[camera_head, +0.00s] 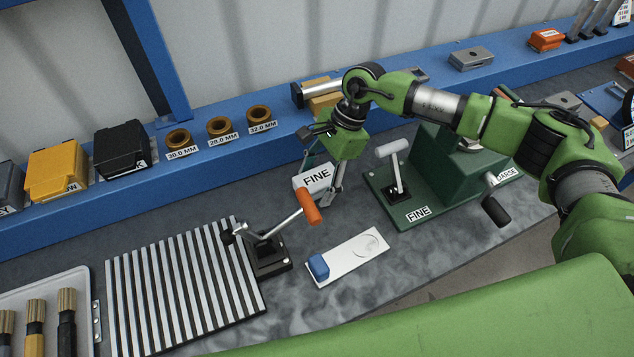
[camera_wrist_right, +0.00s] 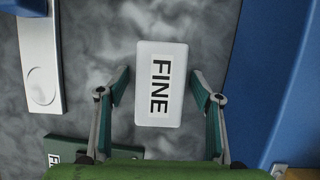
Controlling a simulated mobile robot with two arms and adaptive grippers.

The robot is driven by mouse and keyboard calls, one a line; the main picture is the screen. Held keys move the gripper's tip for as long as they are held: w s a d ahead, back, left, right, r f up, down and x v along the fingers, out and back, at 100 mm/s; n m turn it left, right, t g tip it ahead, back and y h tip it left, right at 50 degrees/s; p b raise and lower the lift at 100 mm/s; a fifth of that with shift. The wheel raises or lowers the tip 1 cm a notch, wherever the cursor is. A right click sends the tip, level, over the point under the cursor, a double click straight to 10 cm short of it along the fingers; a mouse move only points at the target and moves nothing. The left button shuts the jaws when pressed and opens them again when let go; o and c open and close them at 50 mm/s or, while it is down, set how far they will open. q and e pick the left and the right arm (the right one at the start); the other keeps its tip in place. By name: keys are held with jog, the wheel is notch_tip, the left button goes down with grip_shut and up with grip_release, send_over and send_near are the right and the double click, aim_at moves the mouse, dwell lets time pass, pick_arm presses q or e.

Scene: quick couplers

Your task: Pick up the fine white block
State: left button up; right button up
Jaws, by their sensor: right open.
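The fine white block (camera_head: 313,178) is a small white box with a black "FINE" label on top, resting on the grey worktop. My right gripper (camera_head: 324,178) is open above it, pointing down, and partly covers the block in the head view. In the right wrist view the white block (camera_wrist_right: 161,112) lies between the two open fingers (camera_wrist_right: 160,84), with a gap on each side and its upper end extending past the fingertips. Whether the fingertips have reached the block's height is hard to tell. My left gripper is not in view.
An orange-handled toggle clamp (camera_head: 270,256) and a white plate with a blue end (camera_head: 350,258) stand in front. A green fixture marked FINE (camera_head: 418,214) is right of the block. A blue shelf (camera_head: 226,148) with rings and boxes runs behind.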

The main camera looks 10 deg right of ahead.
aim_at(317, 177)
jog(key=shift+f, duration=0.1)
dwell(0.5)
jog(key=c, duration=1.3)
jog(key=shift+r+p, duration=0.4)
jog(key=shift+p, duration=0.05)
notch_tip(317, 177, up, 9)
jog(key=b, duration=0.3)
jog(key=shift+f, duration=0.1)
jog(key=shift+r, duration=0.5)
